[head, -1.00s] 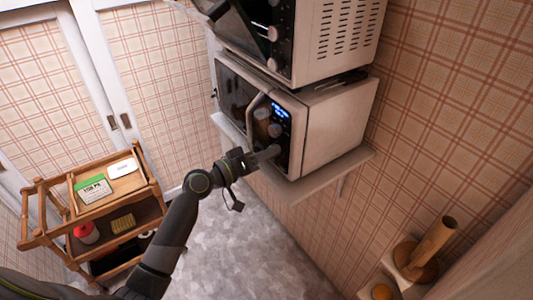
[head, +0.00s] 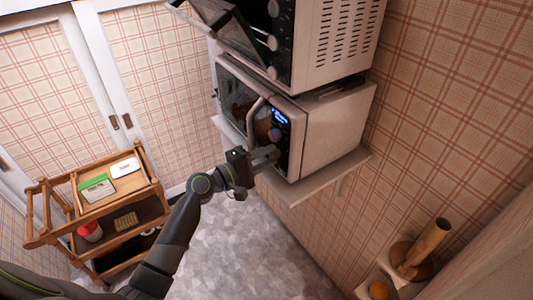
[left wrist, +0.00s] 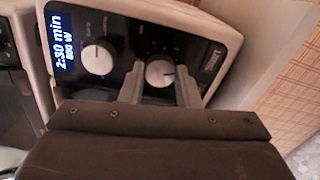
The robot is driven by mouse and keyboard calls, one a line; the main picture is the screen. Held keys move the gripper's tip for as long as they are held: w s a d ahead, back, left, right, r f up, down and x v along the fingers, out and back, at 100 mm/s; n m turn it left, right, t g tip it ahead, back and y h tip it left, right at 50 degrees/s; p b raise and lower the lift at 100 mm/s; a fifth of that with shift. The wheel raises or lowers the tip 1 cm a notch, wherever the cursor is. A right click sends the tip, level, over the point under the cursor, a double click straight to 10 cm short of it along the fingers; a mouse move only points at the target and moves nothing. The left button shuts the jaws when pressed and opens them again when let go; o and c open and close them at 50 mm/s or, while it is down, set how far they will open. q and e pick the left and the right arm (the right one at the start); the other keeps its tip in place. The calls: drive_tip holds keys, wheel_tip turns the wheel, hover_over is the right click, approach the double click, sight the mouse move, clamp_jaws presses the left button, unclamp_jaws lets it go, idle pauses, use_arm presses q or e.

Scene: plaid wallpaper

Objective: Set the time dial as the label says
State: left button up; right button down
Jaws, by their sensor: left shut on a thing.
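The lower microwave (head: 325,130) stands on a wall shelf. Its lit display (head: 281,117) reads 2:30 min and 800 W in the left wrist view (left wrist: 63,42). Two round silver knobs sit on its black panel. One knob (left wrist: 97,60) next to the display is free. My left gripper (left wrist: 161,88) has its fingers on either side of the other knob (left wrist: 160,72) and is shut on it. In the head view my left gripper (head: 266,156) reaches the panel's lower part and hides that knob. A card with a green top (head: 97,188) lies on the cart; its print is too small to read.
A second oven (head: 335,35) with its door open stands above the microwave. A wooden cart (head: 150,185) at left carries a white box (head: 125,167) and a red-topped container (head: 89,231). A wooden holder (head: 425,250) stands at lower right. The floor between is clear.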

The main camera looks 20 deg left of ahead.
use_arm(q)
drive_tip(key=n+p, duration=0.2)
drive_tip(key=n, duration=0.2)
drive_tip(key=shift+n+p, duration=0.65)
drive_tip(key=shift+n, duration=1.05)
drive_tip(key=shift+f, duration=0.1)
drive_tip(key=o, duration=1)
drive_tip(key=shift+c, duration=0.2)
drive_tip(key=b+v, duration=0.7)
drive_tip(key=v, duration=1)
drive_tip(key=shift+s+a, duration=0.2)
